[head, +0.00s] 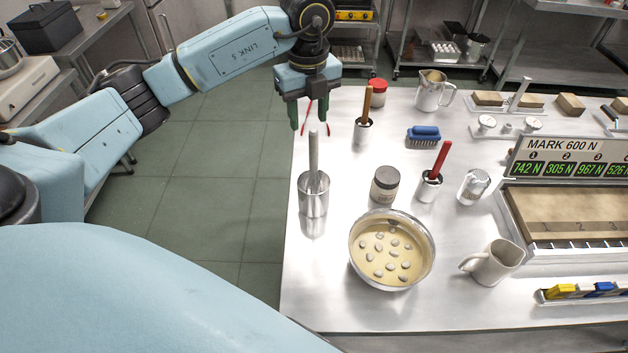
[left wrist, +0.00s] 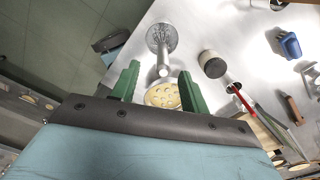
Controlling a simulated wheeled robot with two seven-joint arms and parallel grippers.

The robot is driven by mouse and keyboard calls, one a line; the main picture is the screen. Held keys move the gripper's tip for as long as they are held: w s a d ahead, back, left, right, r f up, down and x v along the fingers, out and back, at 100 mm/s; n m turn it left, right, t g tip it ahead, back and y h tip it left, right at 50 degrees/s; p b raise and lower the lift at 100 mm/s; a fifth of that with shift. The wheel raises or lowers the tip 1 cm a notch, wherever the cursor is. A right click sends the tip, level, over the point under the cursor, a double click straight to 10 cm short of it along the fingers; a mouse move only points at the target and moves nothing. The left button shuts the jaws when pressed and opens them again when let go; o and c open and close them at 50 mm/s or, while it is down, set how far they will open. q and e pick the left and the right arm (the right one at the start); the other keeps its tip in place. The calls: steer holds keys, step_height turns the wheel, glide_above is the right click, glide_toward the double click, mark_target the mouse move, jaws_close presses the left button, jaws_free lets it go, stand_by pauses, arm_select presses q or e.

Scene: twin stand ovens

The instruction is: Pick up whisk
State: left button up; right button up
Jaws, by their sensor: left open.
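The whisk (head: 313,152) stands upright in a metal cup (head: 313,198) near the left edge of the steel table, its grey handle pointing up. My left gripper (head: 309,116) is open and empty, pointing down above the handle, with its green fingers apart. In the left wrist view the whisk handle (left wrist: 162,68) shows between and beyond the open fingers (left wrist: 158,84), not gripped. Its lower end is inside the cup (left wrist: 161,38). My right gripper is not in view.
A bowl of batter (head: 391,279) stands right of the cup. The table's left edge is close to the cup.

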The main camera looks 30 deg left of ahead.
mark_target(314, 143)
arm_select(q)
step_height(314, 143, down, 3)
steer(key=shift+d+r, duration=0.1)
steer(key=shift+r, duration=0.1)
steer(key=f, duration=0.2)
steer(key=d+f+p, duration=0.1)
steer(key=f, duration=0.1)
steer(key=shift+f, duration=0.1)
steer(key=shift+a+f, duration=0.1)
steer(key=shift+f, duration=0.35)
steer(key=shift+w, duration=0.1)
jaws_close()
